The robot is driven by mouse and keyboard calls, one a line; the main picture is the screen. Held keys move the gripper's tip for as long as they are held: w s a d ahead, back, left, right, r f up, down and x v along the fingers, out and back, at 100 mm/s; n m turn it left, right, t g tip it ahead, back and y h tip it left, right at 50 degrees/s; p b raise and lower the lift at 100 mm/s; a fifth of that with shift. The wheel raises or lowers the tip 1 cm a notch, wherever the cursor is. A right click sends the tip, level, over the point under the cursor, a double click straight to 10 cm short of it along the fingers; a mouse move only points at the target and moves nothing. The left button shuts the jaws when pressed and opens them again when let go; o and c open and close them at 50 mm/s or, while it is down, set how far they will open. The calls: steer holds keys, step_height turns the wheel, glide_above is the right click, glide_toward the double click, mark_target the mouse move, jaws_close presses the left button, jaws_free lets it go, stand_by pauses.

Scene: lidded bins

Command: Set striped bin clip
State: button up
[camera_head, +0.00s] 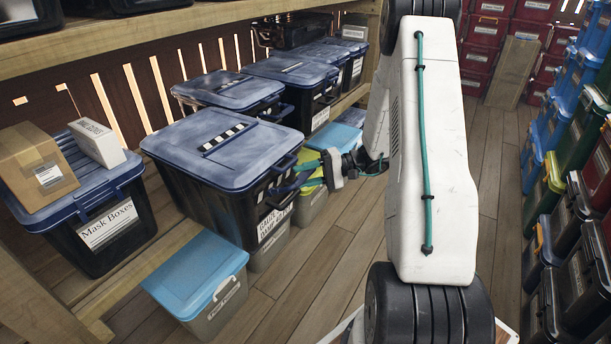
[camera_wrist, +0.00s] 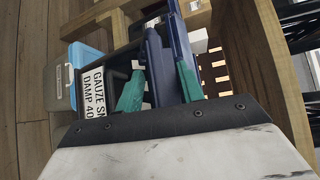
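The striped bin (camera_head: 190,150) is dark with a blue lid (camera_head: 245,160) that lies on it and bears a black-and-white striped mark (camera_head: 228,137). Its label, partly covered in the head view, shows in the wrist view (camera_wrist: 97,92) and begins "GAUZE". A blue clip (camera_wrist: 158,72) sits on the bin's front side, at the lid edge. My gripper (camera_head: 292,177) is at this front side, with its teal fingers (camera_wrist: 158,84) apart on either side of the clip. I cannot tell whether they touch it or whether the clip is fastened.
A "Mask Boxes" bin (camera_head: 115,222) with a cardboard box (camera_head: 35,165) and a white box (camera_head: 97,143) on it stands at left. A light-blue-lidded bin (camera_head: 195,275) is below. More bins (camera_head: 230,90) stand behind on the shelf. Stacked bins (camera_head: 575,200) line the right; floor (camera_head: 335,245) is open between.

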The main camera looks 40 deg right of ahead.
jaws_close()
steer(key=shift+w+a+r, duration=0.1)
steer(key=shift+w+r, duration=0.25)
steer(key=shift+r, duration=0.15)
jaws_free()
steer(key=f+v, duration=0.1)
steer(key=v, duration=0.6)
steer(key=shift+s+d+r, duration=0.2)
steer(key=shift+d+r, duration=0.2)
steer(key=shift+r, duration=0.1)
steer(key=shift+c, duration=0.4)
